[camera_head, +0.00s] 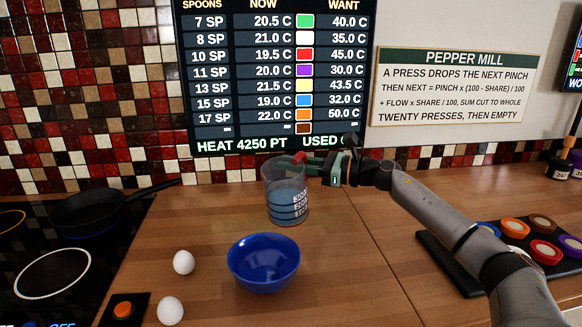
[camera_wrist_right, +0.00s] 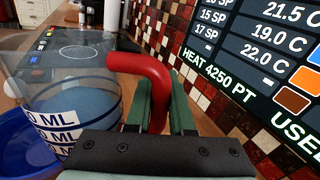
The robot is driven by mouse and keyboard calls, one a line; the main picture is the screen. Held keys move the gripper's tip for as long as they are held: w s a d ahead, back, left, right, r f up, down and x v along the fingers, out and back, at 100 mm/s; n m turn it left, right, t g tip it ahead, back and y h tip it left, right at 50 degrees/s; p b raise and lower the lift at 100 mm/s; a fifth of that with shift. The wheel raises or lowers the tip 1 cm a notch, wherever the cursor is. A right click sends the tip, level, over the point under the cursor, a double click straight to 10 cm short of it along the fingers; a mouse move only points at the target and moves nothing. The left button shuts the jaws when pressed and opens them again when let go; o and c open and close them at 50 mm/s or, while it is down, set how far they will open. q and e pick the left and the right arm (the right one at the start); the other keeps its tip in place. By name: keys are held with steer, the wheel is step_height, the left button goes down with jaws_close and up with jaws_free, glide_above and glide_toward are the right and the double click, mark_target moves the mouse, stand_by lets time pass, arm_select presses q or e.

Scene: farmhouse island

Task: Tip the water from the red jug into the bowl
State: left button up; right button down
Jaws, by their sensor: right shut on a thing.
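The jug (camera_head: 287,188) is clear with a red handle and white volume marks, and bluish water fills its lower part. It stands about upright just behind the bowl in the head view; I cannot tell whether its base touches the counter. My right gripper (camera_head: 322,168) is shut on the red handle (camera_wrist_right: 150,72), at the jug's right side. The jug's clear wall and water (camera_wrist_right: 75,100) also show in the right wrist view. The blue bowl (camera_head: 264,277) sits on the wooden counter, with no water visible in it. My left gripper is not in view.
Two eggs (camera_head: 184,262) (camera_head: 170,311) lie left of the bowl, near a black pad with an orange button (camera_head: 123,309). A black pan (camera_head: 95,208) is on the hob at left. A black tray (camera_head: 450,262) of coloured pots is at right. Screen and sign are behind.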

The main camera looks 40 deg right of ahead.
mark_target(284, 169)
steer(key=n+b, duration=0.2)
steer(key=b, duration=0.1)
steer(key=a+n+h+b, duration=0.1)
steer(key=n+b, duration=0.1)
steer(key=n, duration=0.1)
steer(key=s+a+f+n+b, duration=0.1)
steer(key=n+b, duration=0.2)
steer(key=shift+b, duration=0.35)
steer(key=shift+a+r+n+h, duration=0.1)
steer(key=shift+r+n+h, duration=0.1)
steer(key=shift+n+h, duration=0.15)
steer(key=shift+f+b, duration=0.3)
steer(key=shift+b, duration=0.05)
steer(key=shift+a+r+n, duration=0.15)
steer(key=shift+r+n, duration=0.1)
steer(key=shift+r, duration=0.1)
steer(key=shift+s+a+r+n, duration=0.2)
steer(key=shift+a+r+n, duration=0.05)
steer(key=shift+a+n, duration=0.15)
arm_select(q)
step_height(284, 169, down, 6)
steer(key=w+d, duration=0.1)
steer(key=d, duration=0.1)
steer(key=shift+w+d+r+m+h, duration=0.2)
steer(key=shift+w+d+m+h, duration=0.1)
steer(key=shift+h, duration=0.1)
